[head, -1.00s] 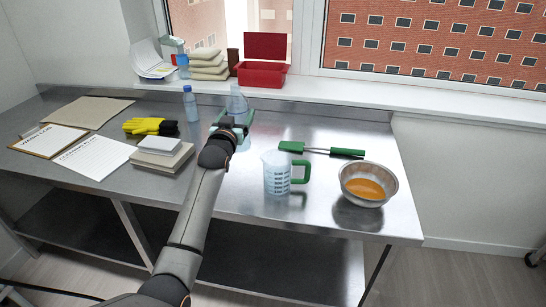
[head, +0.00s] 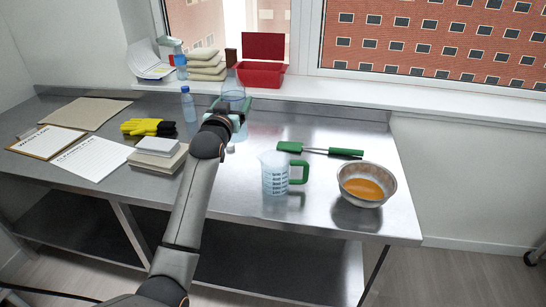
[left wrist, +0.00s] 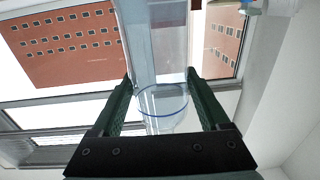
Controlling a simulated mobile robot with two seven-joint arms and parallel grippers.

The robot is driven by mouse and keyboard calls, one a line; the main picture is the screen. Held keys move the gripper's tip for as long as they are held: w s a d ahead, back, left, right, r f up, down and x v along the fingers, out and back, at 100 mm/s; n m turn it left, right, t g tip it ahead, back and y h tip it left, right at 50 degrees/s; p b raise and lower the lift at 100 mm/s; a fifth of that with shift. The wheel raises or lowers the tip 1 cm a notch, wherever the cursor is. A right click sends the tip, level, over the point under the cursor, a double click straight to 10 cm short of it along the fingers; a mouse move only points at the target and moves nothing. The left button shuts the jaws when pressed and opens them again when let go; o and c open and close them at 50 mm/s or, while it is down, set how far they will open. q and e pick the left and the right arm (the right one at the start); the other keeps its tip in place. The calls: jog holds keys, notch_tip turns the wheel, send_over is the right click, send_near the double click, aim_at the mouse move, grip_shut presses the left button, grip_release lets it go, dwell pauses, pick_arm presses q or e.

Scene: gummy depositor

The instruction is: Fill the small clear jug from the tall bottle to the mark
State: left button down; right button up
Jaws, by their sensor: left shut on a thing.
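My left gripper (head: 232,112) is shut on a clear tall bottle (head: 233,95) at the back middle of the steel table. Its top shows above the gripper, and my arm hides part of its body. In the left wrist view the clear bottle (left wrist: 163,105) shows between the two green fingers, with a thin blue ring. The clear jug (head: 274,178) stands upright near the table's front, right of my arm. It has a green handle and blue printed markings; I see no clear liquid level in it. My right gripper is not in view.
A green-handled tool (head: 320,150) lies behind the jug. A steel bowl of orange liquid (head: 366,184) stands right of it. A blue-capped bottle (head: 188,104), yellow gloves (head: 148,127) and stacked boxes (head: 158,154) are left of my arm. A red box (head: 260,75) sits on the sill.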

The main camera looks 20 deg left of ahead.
pick_arm(q)
jog(key=shift+d+v, duration=0.15)
jog(key=shift+v, duration=1.35)
jog(key=shift+d+v, duration=0.15)
jog(key=shift+v, duration=1.4)
jog(key=shift+w, duration=0.1)
